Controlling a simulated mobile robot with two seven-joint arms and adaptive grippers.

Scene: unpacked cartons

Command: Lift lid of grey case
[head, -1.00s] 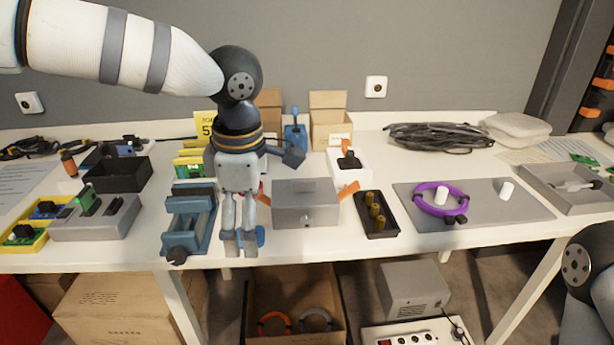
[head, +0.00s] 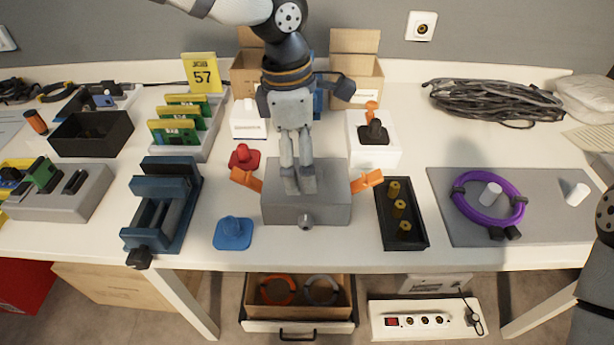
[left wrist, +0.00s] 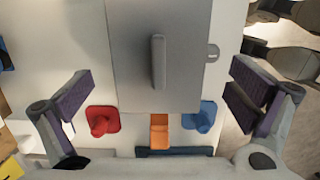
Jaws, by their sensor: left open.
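The grey case (head: 333,206) stands on the white table with its lid down. It has a round knob on its front and an orange latch on each side, the left one (head: 246,180) and the right one (head: 367,181), both angled outward. In the left wrist view the case lid (left wrist: 135,70) carries a raised bar handle (left wrist: 158,62). My left gripper (head: 300,188) hangs above the left half of the case, pointing down. In the wrist view its fingers (left wrist: 165,92) are wide apart with nothing between them touched. My right gripper is out of view.
A red piece (head: 244,157) and a blue piece (head: 233,232) lie left of the case, with a blue vise (head: 165,205) beyond them. A black tray of brass parts (head: 401,225) stands close on the right. A white box with a joystick (head: 372,145) stands behind.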

